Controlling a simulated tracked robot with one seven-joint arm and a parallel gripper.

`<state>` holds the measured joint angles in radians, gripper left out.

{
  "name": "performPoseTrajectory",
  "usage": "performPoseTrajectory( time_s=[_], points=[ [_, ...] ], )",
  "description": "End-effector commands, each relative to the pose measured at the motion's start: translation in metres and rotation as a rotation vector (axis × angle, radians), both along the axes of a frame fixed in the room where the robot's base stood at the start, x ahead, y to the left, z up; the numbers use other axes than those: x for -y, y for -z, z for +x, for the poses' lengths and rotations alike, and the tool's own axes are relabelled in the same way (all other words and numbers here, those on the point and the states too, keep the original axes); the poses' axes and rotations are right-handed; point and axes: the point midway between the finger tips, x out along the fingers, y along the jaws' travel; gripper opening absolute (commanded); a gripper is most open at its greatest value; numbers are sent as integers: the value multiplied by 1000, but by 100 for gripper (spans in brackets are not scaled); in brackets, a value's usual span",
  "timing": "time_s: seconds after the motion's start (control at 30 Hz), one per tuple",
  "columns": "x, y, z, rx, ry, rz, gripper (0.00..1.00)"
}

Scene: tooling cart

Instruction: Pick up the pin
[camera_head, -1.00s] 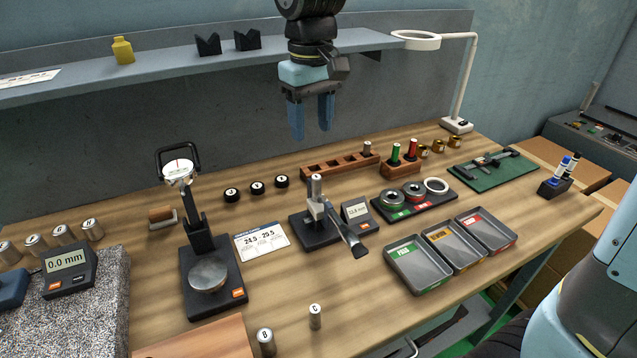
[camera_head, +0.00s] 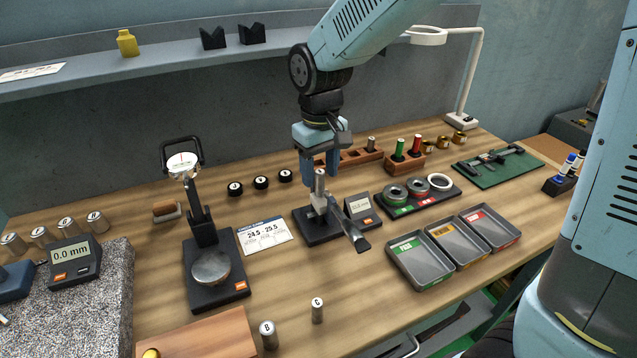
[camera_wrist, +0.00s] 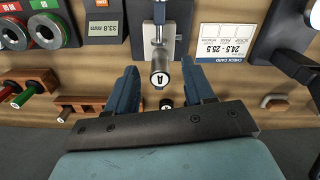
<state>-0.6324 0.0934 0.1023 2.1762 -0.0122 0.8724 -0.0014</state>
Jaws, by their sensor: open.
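A silver pin marked A (camera_wrist: 161,76) stands upright in the gauge stand (camera_head: 318,228); its top also shows in the head view (camera_head: 320,182). My gripper (camera_head: 319,172) is open, with its blue fingers pointing down at the stand. In the wrist view, the fingers of my gripper (camera_wrist: 160,70) lie on either side of the pin's top, with gaps showing. I cannot tell whether the fingertips are level with the pin. Loose pins B (camera_head: 268,335) and C (camera_head: 317,310) stand at the table's front.
The display (camera_head: 360,206) adjoins the stand on the right. A wooden rack (camera_head: 350,158) is behind my gripper. A dial gauge (camera_head: 205,235) and check card (camera_head: 262,236) are to the left. Trays (camera_head: 421,262) lie front right. The wood between the card and pin C is clear.

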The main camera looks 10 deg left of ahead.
Motion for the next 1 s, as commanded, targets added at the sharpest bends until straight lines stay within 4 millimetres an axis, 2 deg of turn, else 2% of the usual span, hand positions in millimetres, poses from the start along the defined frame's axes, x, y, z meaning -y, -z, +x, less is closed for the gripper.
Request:
performPoseTrajectory(
  time_s=[0.1,0.33,0.87,1.0],
  points=[
    [0,6,-1,-1,0,-1,53],
    [0,7,0,0,0,0,52],
    [0,6,0,0,-1,0,1],
    [0,6,0,0,-1,0,0]
  ],
)
